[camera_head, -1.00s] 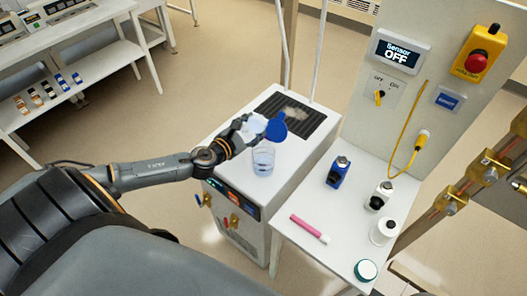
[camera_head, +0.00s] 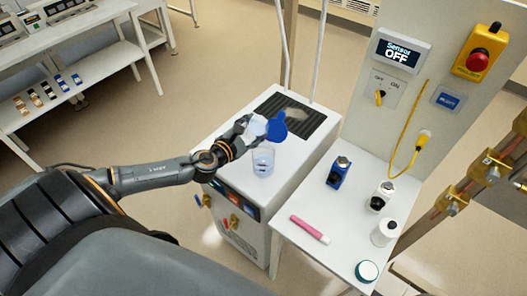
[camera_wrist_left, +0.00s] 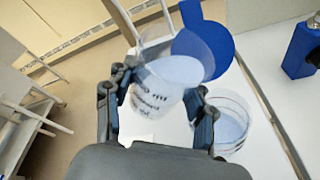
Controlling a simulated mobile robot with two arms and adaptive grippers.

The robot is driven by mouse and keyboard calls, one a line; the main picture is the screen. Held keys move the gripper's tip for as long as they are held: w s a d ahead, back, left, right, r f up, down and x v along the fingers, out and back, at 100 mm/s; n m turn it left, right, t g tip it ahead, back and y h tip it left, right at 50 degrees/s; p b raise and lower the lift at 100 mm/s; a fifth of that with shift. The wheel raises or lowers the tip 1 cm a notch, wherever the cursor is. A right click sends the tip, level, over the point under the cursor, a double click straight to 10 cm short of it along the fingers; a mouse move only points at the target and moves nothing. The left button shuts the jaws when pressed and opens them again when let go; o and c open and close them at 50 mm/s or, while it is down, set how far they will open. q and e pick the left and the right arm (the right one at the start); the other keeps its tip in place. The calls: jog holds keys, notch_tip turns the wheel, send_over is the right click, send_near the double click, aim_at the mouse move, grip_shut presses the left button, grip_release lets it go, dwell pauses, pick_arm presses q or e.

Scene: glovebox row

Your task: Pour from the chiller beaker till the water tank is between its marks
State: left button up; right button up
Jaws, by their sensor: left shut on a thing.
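A clear beaker with printed marks (camera_wrist_left: 158,92) is held in my left gripper (camera_wrist_left: 158,100), whose fingers are shut on its sides. Pale liquid shows inside it. In the head view the left gripper (camera_head: 246,126) holds this beaker (camera_head: 258,125) above the white chiller's top (camera_head: 225,140). A clear round vessel, seemingly the water tank (camera_head: 263,162), stands on the chiller below the gripper; it also shows in the wrist view (camera_wrist_left: 232,122). Its level against its marks is too small to read. A blue disc (camera_head: 277,128) shows just right of the held beaker. My right gripper is out of view.
The side table to the right holds a blue bottle (camera_head: 338,172), two white bottles (camera_head: 381,196) (camera_head: 384,232), a pink marker (camera_head: 310,229) and a green-rimmed lid (camera_head: 366,271). The panel display (camera_head: 399,52) reads "Sensor OFF". A dark vent grille (camera_head: 310,125) lies behind the beaker.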

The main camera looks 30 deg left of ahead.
pick_arm(q)
jog(key=shift+r, duration=0.15)
dwell(0.5)
jog(key=shift+r+m, duration=0.1)
jog(key=shift+m, duration=0.2)
jog(key=shift+r+m+t+b, duration=0.15)
jog(key=shift+m+t+b, duration=0.15)
jog(key=shift+b, duration=0.1)
dwell(0.5)
jog(key=shift+r+m+t+y+b, duration=0.3)
jog(key=shift+r+m+b, duration=0.1)
jog(key=shift+m+b, duration=0.15)
dwell(1.3)
jog(key=shift+f+m+t+b, duration=0.3)
jog(key=shift+m+b, duration=0.45)
jog(key=shift+b, duration=0.55)
dwell(1.5)
jog(key=shift+r+m+b, duration=0.2)
jog(key=shift+m+b, duration=0.1)
jog(key=shift+m, duration=0.1)
dwell(1.1)
